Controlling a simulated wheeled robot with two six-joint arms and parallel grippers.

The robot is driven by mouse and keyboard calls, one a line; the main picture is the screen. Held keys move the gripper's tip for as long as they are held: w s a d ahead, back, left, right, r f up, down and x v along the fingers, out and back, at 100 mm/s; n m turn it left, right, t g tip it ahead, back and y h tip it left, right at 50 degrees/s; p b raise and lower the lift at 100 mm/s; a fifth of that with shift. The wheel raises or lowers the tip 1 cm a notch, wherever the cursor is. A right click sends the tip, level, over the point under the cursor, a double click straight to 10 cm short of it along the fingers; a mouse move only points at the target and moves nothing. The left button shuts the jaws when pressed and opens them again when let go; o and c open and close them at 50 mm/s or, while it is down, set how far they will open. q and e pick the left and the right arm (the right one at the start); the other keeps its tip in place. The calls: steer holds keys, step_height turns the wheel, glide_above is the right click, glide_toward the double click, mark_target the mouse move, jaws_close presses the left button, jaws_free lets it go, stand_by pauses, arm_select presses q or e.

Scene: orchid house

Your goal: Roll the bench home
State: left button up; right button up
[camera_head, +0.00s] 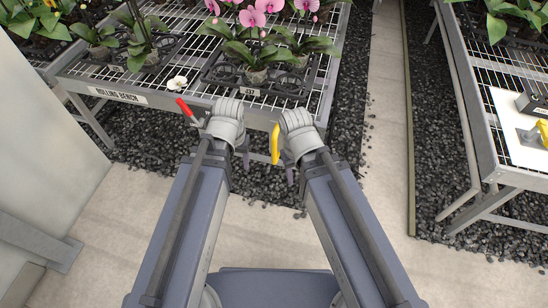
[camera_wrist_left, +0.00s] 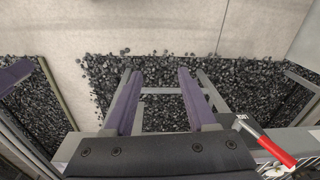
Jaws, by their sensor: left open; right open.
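The rolling bench (camera_head: 117,95) is a grey metal frame with a wire-mesh top, at the upper left of the head view. My left gripper (camera_head: 243,158) is at its front edge, pointing down. In the left wrist view its two purple fingers (camera_wrist_left: 157,88) are apart, with gravel and grey frame bars seen beyond and nothing held. A red-handled lever (camera_head: 186,108) sits at the bench edge left of my left gripper; it also shows in the left wrist view (camera_wrist_left: 265,143). My right gripper (camera_head: 290,176) is open, beside a yellow handle (camera_head: 275,143); its fingers are mostly hidden.
Potted pink orchids in a black tray (camera_head: 285,85), more plants and a white flower (camera_head: 177,83) are on the bench. A second mesh bench (camera_head: 490,120) with a white board stands at the right. Black gravel and a pale path (camera_head: 378,110) lie between them.

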arm_select(q)
steer(key=w+a+f+n+t+b, duration=0.1)
steer(key=w+f+b, duration=0.2)
steer(key=f+b, duration=0.15)
steer(key=t, duration=0.3)
glide_toward(274, 148)
steer(key=shift+h, duration=0.3)
steer(key=x, duration=0.5)
steer(key=shift+a, duration=0.25)
arm_select(e)
step_height(274, 148, down, 6)
steer(key=shift+r, duration=0.1)
arm_select(q)
steer(key=shift+f, duration=0.15)
arm_select(e)
steer(key=shift+f, duration=0.2)
arm_select(q)
steer(key=b+x, duration=0.7)
steer(key=shift+w+f, duration=0.15)
steer(key=shift+f, duration=0.15)
arm_select(e)
step_height(274, 148, down, 7)
arm_select(q)
steer(key=shift+r, duration=0.1)
steer(key=shift+c, duration=0.4)
jaws_close()
